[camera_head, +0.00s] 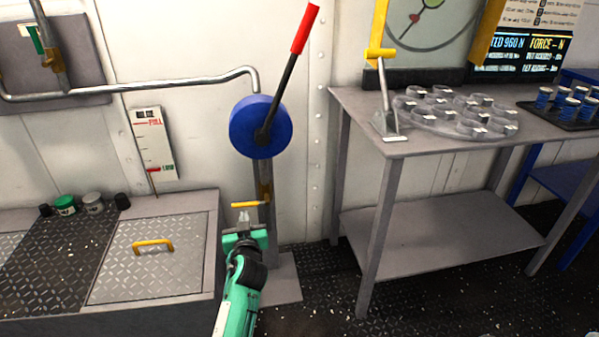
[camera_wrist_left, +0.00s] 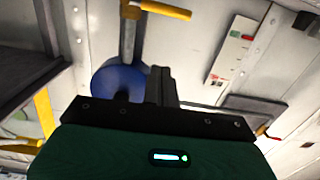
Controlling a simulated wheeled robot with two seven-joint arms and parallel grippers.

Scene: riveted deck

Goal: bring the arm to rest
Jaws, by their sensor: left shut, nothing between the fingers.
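My left gripper (camera_head: 244,217) is in the lower middle of the head view, at the end of my green arm. It is in front of the grey post below the blue wheel (camera_head: 260,127) with the red-tipped lever (camera_head: 293,60). Its fingers are shut and empty. A small yellow handle (camera_head: 249,204) on the post appears just above the fingertips; whether they touch it is unclear. In the left wrist view the shut fingers (camera_wrist_left: 161,84) show dark, with the blue wheel (camera_wrist_left: 112,82) behind them and the yellow handle (camera_wrist_left: 166,10) above. My right gripper is out of view.
A grey table (camera_head: 350,106) on the right holds a clear round tray (camera_head: 452,127) of several cups and a dark rack (camera_head: 560,116) of blue-and-white cylinders. A low metal bench (camera_head: 183,270) with a yellow-handled lid (camera_head: 118,281) stands left. Dark floor is clear at lower right.

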